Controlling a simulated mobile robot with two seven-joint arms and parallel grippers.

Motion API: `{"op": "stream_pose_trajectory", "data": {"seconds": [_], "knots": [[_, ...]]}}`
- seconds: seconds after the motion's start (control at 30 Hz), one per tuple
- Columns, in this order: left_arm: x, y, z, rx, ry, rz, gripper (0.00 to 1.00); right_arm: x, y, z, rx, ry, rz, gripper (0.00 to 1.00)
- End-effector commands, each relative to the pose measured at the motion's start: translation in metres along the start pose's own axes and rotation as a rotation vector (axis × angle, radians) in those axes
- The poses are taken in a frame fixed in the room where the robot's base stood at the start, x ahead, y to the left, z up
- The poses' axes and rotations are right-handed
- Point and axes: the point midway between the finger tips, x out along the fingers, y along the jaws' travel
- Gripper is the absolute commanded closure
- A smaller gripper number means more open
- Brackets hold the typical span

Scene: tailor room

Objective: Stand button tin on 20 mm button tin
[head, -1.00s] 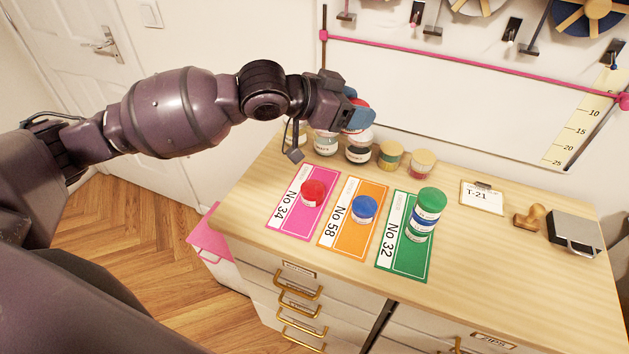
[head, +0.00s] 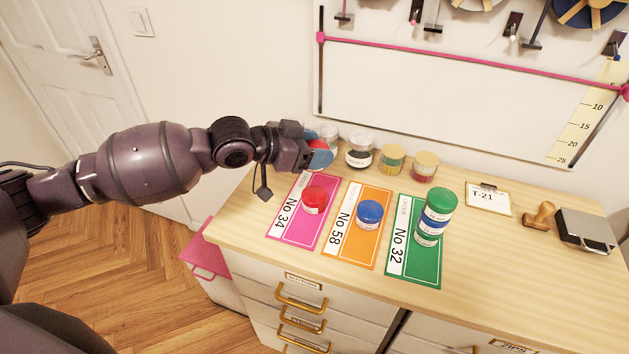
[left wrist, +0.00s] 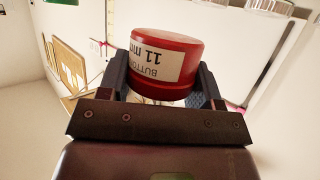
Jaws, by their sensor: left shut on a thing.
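My left gripper (head: 316,154) is shut on a red button tin (left wrist: 167,62), whose label reads 11 mm in the left wrist view. It holds the tin in the air above the back left of the dresser top. A red tin (head: 314,198) stands on the pink No 34 card (head: 295,236). A blue tin (head: 369,213) stands on the orange No 58 card (head: 350,251). A stack of tins with a green one (head: 440,199) on top stands on the green No 32 card (head: 411,268). Sizes on the standing tins are too small to read. My right gripper is out of view.
Several jars stand along the back, among them a dark-filled jar (head: 359,152) and a yellow-green jar (head: 391,158). A T-21 clipboard (head: 488,200), a wooden stamp (head: 540,215) and a dark box (head: 586,231) lie at the right. The front right of the top (head: 520,285) is clear.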

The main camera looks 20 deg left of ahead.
Motion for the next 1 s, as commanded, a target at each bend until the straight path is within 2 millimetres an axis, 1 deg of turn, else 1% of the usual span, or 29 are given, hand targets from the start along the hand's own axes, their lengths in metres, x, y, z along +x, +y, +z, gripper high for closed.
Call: {"op": "stream_pose_trajectory", "data": {"seconds": [0.03,0.1,0.37,0.43,0.7,0.8,1.0], "knots": [[0.004,-0.001,0.01,-0.002,-0.001,-0.001,0.67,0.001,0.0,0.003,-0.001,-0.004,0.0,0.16],[0.008,-0.001,0.018,-0.001,0.001,-0.001,0.67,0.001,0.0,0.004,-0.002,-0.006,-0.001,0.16],[0.013,0.0,0.031,0.0,0.001,-0.001,0.67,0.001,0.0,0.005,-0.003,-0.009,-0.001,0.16],[0.016,-0.001,0.038,-0.001,0.0,0.0,0.67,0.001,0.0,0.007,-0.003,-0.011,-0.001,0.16],[0.032,0.0,0.076,-0.002,0.0,0.0,0.67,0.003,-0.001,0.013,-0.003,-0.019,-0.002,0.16],[0.033,-0.001,0.08,0.0,0.001,-0.001,0.67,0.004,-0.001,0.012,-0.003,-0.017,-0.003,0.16],[0.033,-0.001,0.079,0.001,0.002,-0.001,0.67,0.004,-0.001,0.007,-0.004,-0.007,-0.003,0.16]]}}
